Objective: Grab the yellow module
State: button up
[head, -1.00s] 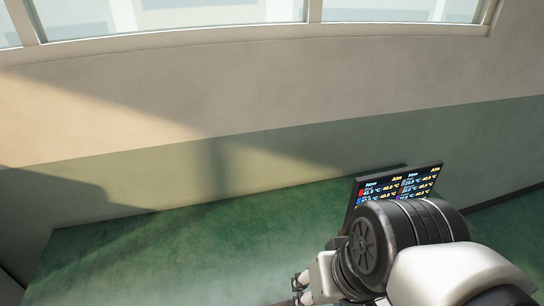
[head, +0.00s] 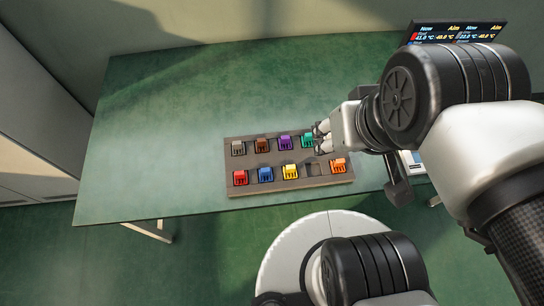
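The yellow module (head: 290,171) sits in the front row of a brown rack (head: 262,186) on the green table. A blue module (head: 265,174) is to its left, and an empty slot (head: 313,169) is to its right. My gripper (head: 318,139) is above and to the right of the yellow module, beside the teal module (head: 308,141) in the picture. Its two fingertips look apart, with nothing visible between them. My gripper hides part of the rack's back right.
Red (head: 240,178), orange (head: 338,166), grey (head: 238,148), brown (head: 262,146) and purple (head: 285,143) modules share the rack. A monitor (head: 455,33) stands at the back right. The table's left side (head: 150,150) is clear.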

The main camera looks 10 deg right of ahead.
aim_at(290, 172)
jog(key=k+j, duration=0.1)
jog(key=l+u, duration=0.1)
jog(key=l, duration=0.65)
jog(key=k+l+u, duration=0.1)
jog(key=l, duration=0.6)
jog(key=k, duration=0.05)
